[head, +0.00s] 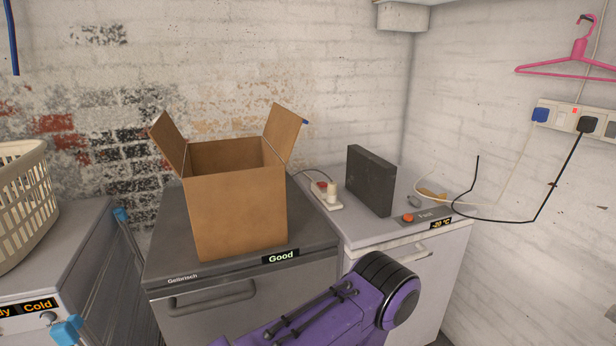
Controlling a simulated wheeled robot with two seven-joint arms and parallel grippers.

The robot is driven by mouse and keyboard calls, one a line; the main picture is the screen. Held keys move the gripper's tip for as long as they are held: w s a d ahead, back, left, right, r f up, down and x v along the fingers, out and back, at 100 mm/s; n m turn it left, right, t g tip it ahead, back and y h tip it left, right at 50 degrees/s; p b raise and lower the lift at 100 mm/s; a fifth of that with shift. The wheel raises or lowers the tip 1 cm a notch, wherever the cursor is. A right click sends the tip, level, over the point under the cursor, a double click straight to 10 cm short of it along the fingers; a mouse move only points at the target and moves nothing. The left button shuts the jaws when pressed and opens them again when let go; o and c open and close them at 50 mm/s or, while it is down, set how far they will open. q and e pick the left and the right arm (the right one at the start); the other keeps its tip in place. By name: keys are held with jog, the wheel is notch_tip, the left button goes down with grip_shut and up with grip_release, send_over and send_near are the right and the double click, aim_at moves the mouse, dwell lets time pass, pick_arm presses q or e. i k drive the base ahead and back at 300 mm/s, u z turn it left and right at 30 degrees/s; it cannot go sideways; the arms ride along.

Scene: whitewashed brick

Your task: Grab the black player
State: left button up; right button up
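The black player (371,181) is a dark, flat, box-shaped thing. In the head view it stands upright on its narrow edge on the light grey cabinet (362,232) right of the middle. A purple and black link of my own arm shows at the bottom, below and in front of the player. Neither of my grippers is in view, so I cannot see whether they are open or shut.
An open cardboard box (238,211) stands on the dark grey cabinet (318,229) to the left. A power strip (326,195) lies left of the player. Cables hang from a wall socket (575,119) at the right. A laundry basket (24,205) stands far left.

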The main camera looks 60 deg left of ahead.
aim_at(372, 178)
jog(key=u, duration=0.9)
jog(key=i, duration=0.45)
